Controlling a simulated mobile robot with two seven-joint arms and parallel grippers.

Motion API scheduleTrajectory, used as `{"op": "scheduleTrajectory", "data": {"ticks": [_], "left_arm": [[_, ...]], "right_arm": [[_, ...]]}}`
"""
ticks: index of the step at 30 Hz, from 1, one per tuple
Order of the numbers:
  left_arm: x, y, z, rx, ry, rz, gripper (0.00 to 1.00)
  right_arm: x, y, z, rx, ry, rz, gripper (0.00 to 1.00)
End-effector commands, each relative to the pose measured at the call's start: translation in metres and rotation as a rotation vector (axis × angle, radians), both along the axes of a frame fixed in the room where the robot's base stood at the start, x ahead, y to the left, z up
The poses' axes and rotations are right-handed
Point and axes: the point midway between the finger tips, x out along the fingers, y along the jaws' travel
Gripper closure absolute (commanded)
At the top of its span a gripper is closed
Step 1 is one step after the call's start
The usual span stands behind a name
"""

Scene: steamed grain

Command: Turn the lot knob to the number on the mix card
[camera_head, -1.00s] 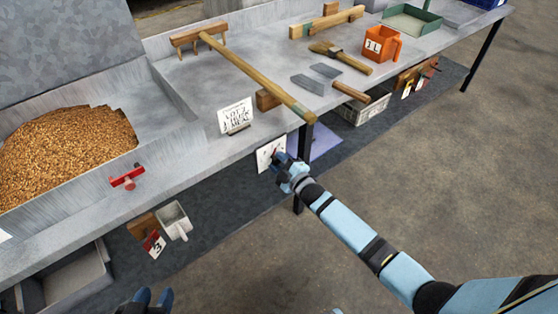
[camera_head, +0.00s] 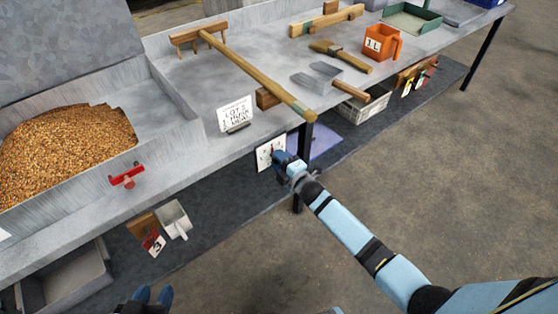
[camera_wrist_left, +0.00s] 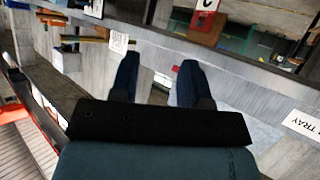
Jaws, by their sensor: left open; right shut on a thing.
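The mix card (camera_head: 236,114) stands upright in a small holder at the table's front edge; it begins with "LOT", but its number is too small to read surely. The white dial plate (camera_head: 264,155) of the lot knob hangs on the table's front, below and right of the card. My right gripper (camera_head: 281,158) is shut at the plate, on the knob, which the fingers largely hide; the knob's setting cannot be read. My left gripper (camera_head: 153,296) is open and empty at the bottom edge, in front of the table; its fingers also show in the left wrist view (camera_wrist_left: 157,78).
A grain bin (camera_head: 70,150) and a red handle (camera_head: 127,176) are at the left. A wooden rake (camera_head: 250,70) lies on the table, its handle end jutting over the front edge above the dial. A white scoop (camera_head: 174,220) hangs below. Floor in front is free.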

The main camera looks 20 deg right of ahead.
Motion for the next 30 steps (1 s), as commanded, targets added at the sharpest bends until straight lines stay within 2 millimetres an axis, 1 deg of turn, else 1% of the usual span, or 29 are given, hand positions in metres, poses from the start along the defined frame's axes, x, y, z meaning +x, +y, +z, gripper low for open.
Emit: {"op": "scheduleTrajectory", "data": {"ticks": [6,7,8,9,10,17,21,23,26,30], "left_arm": [[0.0,0.0,-0.002,0.002,0.003,-0.001,0.57],[0.0,0.0,-0.002,0.002,0.003,-0.001,0.57],[0.0,0.0,-0.003,0.002,0.004,-0.001,0.57],[0.0,0.0,-0.003,0.003,0.005,-0.001,0.57],[0.0,0.0,-0.003,0.003,0.005,-0.001,0.57],[-0.001,0.0,-0.003,0.003,0.006,-0.001,0.57],[0.0,0.0,-0.001,0.004,0.006,-0.001,0.57],[0.0,0.001,0.001,0.005,0.006,-0.001,0.57],[-0.001,0.001,0.003,0.009,0.008,-0.001,0.57],[-0.001,0.002,0.002,0.02,0.018,0.0,0.57]], "right_arm": [[-0.001,0.0,-0.001,0.0,0.002,-0.001,0.88],[-0.001,0.0,-0.001,0.0,0.002,-0.001,0.6],[-0.001,0.0,-0.001,0.0,0.002,-0.001,0.53],[-0.001,0.0,-0.001,0.0,0.002,-0.001,0.44],[-0.001,0.0,-0.001,0.0,0.002,-0.001,0.4],[0.0,0.0,0.0,0.001,0.001,0.0,0.4],[-0.007,-0.003,0.0,0.001,0.001,-0.001,0.4],[-0.014,-0.005,0.0,0.0,0.002,-0.001,0.4],[-0.032,-0.012,0.001,0.0,0.003,0.001,0.4],[-0.063,-0.023,0.001,0.001,0.004,0.0,0.4]]}}
